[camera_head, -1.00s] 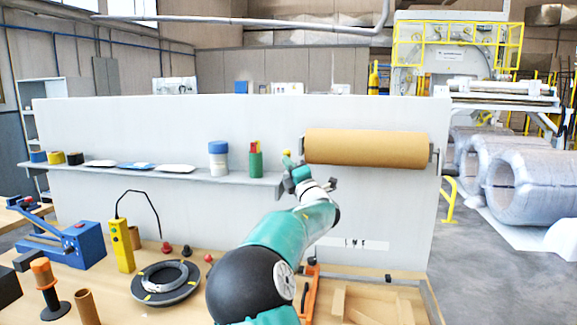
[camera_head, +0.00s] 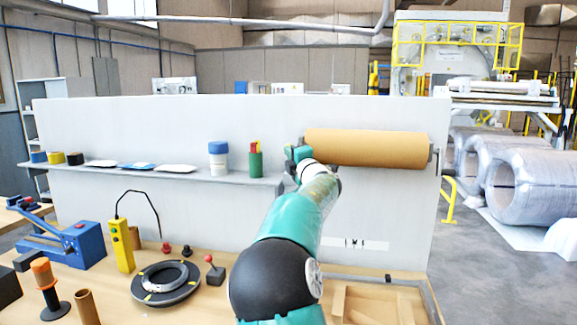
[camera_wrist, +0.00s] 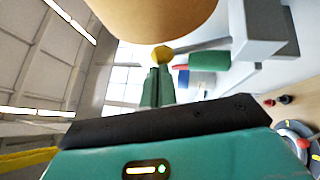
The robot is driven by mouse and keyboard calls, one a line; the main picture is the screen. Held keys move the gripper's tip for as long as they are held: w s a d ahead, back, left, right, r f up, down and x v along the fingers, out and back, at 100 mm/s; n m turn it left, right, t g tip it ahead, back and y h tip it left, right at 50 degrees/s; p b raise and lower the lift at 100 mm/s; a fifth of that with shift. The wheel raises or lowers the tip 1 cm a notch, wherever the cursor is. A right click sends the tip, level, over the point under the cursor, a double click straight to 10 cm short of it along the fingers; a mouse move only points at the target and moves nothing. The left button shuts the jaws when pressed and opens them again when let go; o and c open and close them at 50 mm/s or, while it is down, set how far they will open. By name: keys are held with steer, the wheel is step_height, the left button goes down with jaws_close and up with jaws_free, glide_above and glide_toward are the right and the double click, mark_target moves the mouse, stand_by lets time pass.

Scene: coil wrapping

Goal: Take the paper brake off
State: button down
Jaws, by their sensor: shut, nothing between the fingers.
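The brown paper roll (camera_head: 368,148) hangs on the grey panel, between brackets. A small yellow knob (camera_wrist: 162,53), which may belong to the paper brake, shows just beyond the fingertips of my gripper (camera_wrist: 158,68) in the wrist view. The fingers are together, with nothing between them, and I cannot tell whether they touch the knob. The roll (camera_wrist: 150,12) fills the top of that view. In the head view my gripper (camera_head: 298,152) is at the roll's left end, and the knob is hidden behind it.
A shelf (camera_head: 200,178) left of my gripper bears a white-and-blue can (camera_head: 218,158) and a green container (camera_head: 256,162). On the bench below are a black ring (camera_head: 166,284), a yellow control box (camera_head: 122,246) and a red-knobbed lever (camera_head: 215,272).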

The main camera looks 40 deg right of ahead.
steer(key=shift+w+d+r, duration=0.5)
steer(key=shift+w+d, duration=0.05)
steer(key=shift+d, duration=0.15)
steer(key=shift+w+d+r, duration=0.45)
steer(key=shift+w+d, duration=0.05)
steer(key=shift+d, duration=0.15)
steer(key=shift+w, duration=0.1)
